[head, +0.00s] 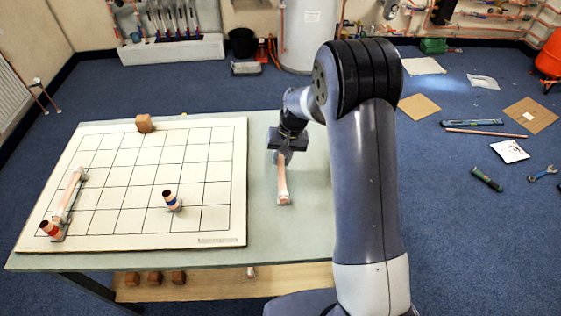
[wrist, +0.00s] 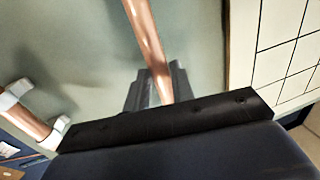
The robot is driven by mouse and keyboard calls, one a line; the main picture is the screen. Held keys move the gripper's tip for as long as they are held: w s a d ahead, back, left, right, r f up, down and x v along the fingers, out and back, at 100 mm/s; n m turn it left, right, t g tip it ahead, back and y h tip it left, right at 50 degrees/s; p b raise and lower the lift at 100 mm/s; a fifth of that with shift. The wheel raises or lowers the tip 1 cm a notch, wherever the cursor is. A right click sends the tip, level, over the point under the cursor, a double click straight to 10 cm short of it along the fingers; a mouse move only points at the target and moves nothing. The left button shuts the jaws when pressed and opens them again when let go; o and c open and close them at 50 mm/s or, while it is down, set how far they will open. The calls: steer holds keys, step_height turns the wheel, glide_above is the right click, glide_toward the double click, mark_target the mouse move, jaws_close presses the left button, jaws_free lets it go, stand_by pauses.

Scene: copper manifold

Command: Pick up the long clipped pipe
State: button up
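A copper pipe (head: 282,180) lies on the bare table to the right of the board, with a pale clip at its near end. It also shows in the wrist view (wrist: 146,38), running down between my dark fingers. My gripper (head: 283,156) is low over its far part, and the gripper also shows in the wrist view (wrist: 155,92). The fingers flank the pipe, but I cannot tell whether they press on it. Another copper pipe with white clips (wrist: 30,122) lies at the left of the wrist view; my arm seems to hide it in the head view.
A white gridded board (head: 135,225) covers the table's left. Several brown blocks sit on the lower shelf (head: 215,287).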

steer(key=shift+a+f, duration=0.25)
steer(key=shift+f, duration=1)
steer(key=shift+c, duration=0.3)
jaws_close()
steer(key=shift+r, duration=0.1)
